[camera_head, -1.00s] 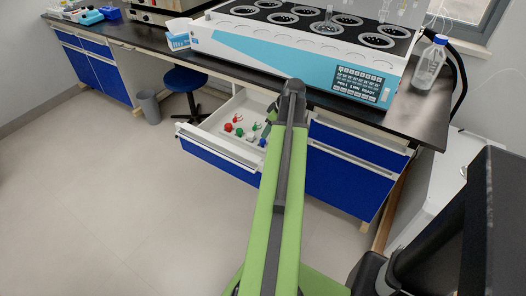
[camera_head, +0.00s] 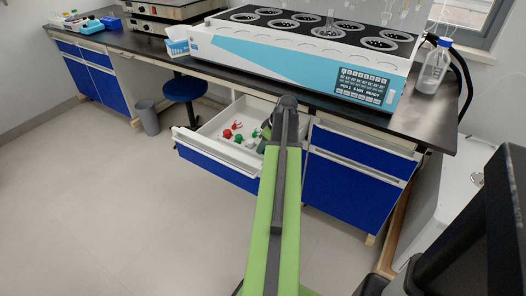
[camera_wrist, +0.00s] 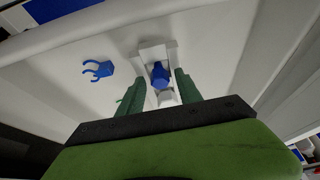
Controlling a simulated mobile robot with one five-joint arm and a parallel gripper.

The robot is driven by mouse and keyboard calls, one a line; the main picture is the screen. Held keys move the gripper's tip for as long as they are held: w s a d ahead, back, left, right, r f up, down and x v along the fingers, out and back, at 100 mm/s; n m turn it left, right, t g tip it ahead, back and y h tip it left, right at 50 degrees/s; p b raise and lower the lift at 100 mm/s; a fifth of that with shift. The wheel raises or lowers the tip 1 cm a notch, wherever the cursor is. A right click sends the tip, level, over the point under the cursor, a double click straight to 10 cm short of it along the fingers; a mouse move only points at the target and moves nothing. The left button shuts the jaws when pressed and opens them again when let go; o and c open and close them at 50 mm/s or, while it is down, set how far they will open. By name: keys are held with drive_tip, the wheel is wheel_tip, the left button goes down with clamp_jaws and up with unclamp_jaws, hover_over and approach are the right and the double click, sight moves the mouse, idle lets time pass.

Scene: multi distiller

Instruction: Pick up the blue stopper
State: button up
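The blue stopper (camera_wrist: 160,74) stands in a white holder (camera_wrist: 152,53) on the drawer floor in the wrist view. My gripper (camera_wrist: 160,80) is open, with one green finger on each side of the stopper. A gap shows between the stopper and each finger, and I cannot tell whether the fingertips reach down to its depth. A white part of the stopper or holder shows below the blue part. In the head view my arm hides most of the gripper and the stopper.
A blue clip (camera_wrist: 98,70) lies left of the holder. The open drawer (camera_head: 205,151) also holds red and green pieces (camera_head: 232,133). Its walls stand close around my gripper. Above is the bench with the distiller (camera_head: 285,60) and a bottle (camera_head: 433,66). A stool (camera_head: 184,90) stands at left.

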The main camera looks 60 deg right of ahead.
clamp_jaws()
drive_tip(key=shift+r, duration=0.1)
drive_tip(key=shift+r+p, duration=0.25)
drive_tip(key=shift+p, duration=0.1)
drive_tip(key=s+d+r+p, duration=0.2)
drive_tip(key=s+r+p, duration=0.8)
drive_tip(key=s, duration=0.1)
drive_tip(key=shift+s+r, duration=0.15)
drive_tip(key=shift+s, duration=0.1)
